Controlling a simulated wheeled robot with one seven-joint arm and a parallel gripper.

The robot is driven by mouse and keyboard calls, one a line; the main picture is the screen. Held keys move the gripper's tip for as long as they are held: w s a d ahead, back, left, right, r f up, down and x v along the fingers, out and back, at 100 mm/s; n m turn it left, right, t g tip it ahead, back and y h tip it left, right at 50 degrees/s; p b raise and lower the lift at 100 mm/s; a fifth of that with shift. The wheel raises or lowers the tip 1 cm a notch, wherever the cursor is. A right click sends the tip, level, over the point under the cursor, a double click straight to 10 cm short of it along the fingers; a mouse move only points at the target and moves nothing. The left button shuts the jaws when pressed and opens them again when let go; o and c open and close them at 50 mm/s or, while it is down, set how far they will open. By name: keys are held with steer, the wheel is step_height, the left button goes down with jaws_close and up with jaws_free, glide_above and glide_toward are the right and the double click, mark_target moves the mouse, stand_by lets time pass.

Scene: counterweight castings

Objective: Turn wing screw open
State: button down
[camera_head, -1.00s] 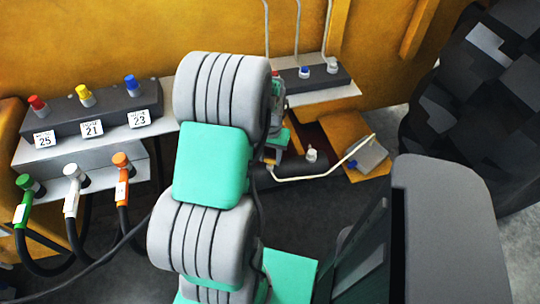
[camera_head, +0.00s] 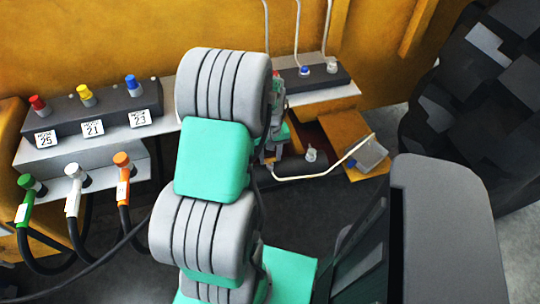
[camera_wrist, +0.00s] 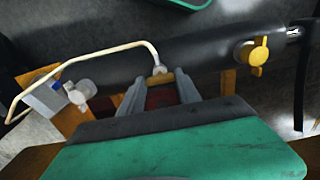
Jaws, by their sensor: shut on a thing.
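In the wrist view my gripper (camera_wrist: 162,82) has its two grey fingers closed on a brass-coloured wing screw (camera_wrist: 160,78). The screw's wing lies crosswise between the fingertips, by a dark cylindrical body (camera_wrist: 200,52). A small pale fitting at the end of a cream pipe (camera_wrist: 115,48) sits just beyond the wing. In the head view my arm hides the screw and the fingertips.
A yellow winged knob (camera_wrist: 254,55) stands on the dark body to the right; a grey fitting (camera_wrist: 78,92) is at left. The head view shows a connector panel (camera_head: 90,112) with coloured plugs at left and a pale block (camera_head: 371,154) on an orange plate.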

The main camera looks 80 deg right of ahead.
steer(key=c, duration=0.8)
jaws_free()
steer(key=shift+c, duration=0.2)
steer(key=shift+r, duration=0.1)
step_height(320, 180, up, 8)
steer(key=shift+f, duration=0.15)
